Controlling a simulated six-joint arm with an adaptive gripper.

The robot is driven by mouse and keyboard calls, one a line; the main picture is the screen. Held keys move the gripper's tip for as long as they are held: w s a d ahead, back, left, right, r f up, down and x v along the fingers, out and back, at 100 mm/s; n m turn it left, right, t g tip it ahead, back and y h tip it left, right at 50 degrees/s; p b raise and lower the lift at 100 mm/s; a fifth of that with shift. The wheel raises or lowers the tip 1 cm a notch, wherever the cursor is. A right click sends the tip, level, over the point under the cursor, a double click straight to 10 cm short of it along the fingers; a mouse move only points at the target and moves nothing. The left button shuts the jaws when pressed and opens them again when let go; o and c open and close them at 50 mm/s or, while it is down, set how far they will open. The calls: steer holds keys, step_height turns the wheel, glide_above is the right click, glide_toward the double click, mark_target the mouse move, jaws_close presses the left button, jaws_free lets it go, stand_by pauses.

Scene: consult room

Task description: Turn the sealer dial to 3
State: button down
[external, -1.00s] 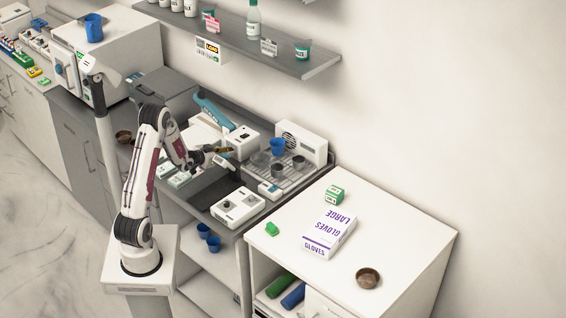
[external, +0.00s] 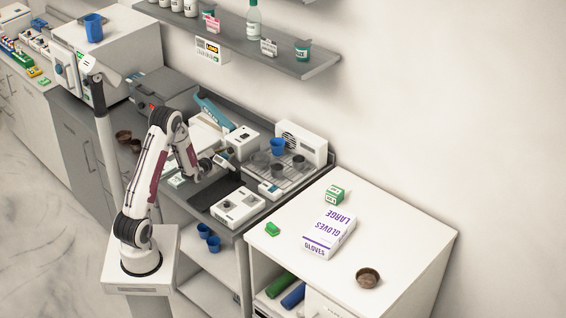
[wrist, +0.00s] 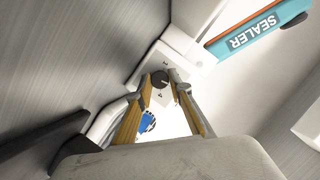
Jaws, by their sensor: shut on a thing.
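The sealer shows its teal bar (wrist: 262,32) with the SEALER label at the upper right of the wrist view. In the external view the teal bar (external: 213,111) is behind my arm. The round dark dial (wrist: 160,77) is on the sealer's white front part. My gripper (wrist: 162,82) has its yellow fingers on both sides of the dial and is shut on it. Small marks sit around the dial, but I cannot read its setting. In the external view my gripper (external: 204,170) points down at the sealer, and the dial is hidden.
The right-hand cabinet top holds a glove box (external: 328,233).

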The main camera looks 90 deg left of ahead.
steer(key=shift+w+d+f+m+y, duration=0.1)
steer(key=shift+m+y, duration=0.3)
steer(key=shift+m, duration=0.4)
steer(key=c, duration=1.8)
jaws_free()
steer(key=shift+n+h, duration=0.3)
steer(key=shift+n, duration=0.1)
steer(key=shift+a+r+n+t+h, duration=0.1)
steer(key=shift+n+t+h, duration=0.2)
steer(key=shift+n, duration=0.35)
steer(key=shift+a+r+n+t+h, duration=0.1)
steer(key=shift+n+h, duration=0.3)
steer(key=shift+n, duration=0.25)
steer(key=shift+s+n, duration=0.2)
steer(key=shift+n, duration=0.2)
steer(key=shift+s+a+n+t+h, duration=0.1)
steer(key=shift+n+t+h, duration=0.6)
steer(key=shift+n+h, duration=0.7)
